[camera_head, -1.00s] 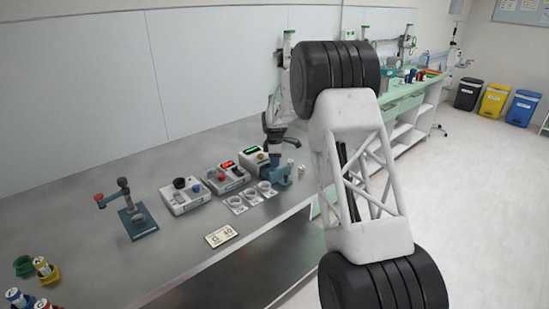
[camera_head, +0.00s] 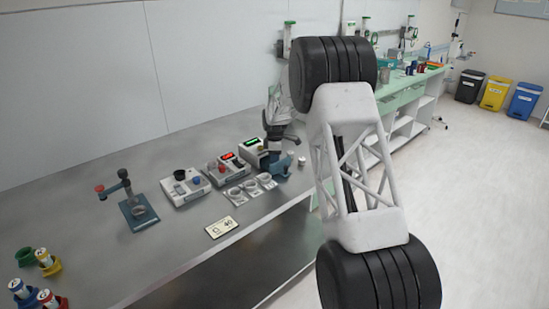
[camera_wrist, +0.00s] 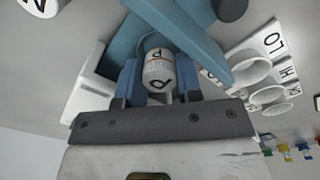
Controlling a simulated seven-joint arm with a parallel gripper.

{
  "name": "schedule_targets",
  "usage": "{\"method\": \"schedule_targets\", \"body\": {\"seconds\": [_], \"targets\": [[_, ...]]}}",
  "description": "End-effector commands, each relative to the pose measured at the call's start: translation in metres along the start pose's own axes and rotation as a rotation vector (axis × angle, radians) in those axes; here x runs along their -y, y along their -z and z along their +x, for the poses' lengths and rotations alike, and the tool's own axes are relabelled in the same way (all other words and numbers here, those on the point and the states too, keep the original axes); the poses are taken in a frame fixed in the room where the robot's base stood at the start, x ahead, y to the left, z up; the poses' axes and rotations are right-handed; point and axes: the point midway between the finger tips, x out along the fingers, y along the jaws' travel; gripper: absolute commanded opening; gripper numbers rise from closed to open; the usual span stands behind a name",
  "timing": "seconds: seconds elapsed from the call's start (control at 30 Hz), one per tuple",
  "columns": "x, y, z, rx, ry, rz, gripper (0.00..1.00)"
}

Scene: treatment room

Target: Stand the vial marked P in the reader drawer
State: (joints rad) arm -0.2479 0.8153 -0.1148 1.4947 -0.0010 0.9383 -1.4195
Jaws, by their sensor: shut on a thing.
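In the wrist view, a white vial (camera_wrist: 158,72) with an orange band and the letter P sits between the blue fingers of my gripper (camera_wrist: 158,88), which is shut on it. A blue-teal part (camera_wrist: 185,28), apparently the reader drawer, lies just beyond the vial; I cannot tell whether the vial is inside it or touching it. In the head view, my gripper (camera_head: 273,151) is over the far right end of the bench row, by the blue-teal drawer (camera_head: 279,170) at the reader with a green display (camera_head: 251,143). The vial's lower end is hidden.
White cups with tags (camera_head: 235,194) stand in front of the devices; they also show in the wrist view (camera_wrist: 250,68). Another lettered vial (camera_wrist: 40,6) is close by. A stand (camera_head: 138,212) and colored holders with vials (camera_head: 46,260) are at left.

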Motion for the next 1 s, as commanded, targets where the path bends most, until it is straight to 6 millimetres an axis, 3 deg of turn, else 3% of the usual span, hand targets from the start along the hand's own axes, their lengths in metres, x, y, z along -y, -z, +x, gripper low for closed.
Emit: {"method": "schedule_targets", "body": {"seconds": [0.03,1.0], "targets": [[0.0039,-0.0018,0.0132,0.003,0.015,0.001,0.1],[0.007,-0.0014,0.0188,0.003,0.022,0.001,0.1]]}}
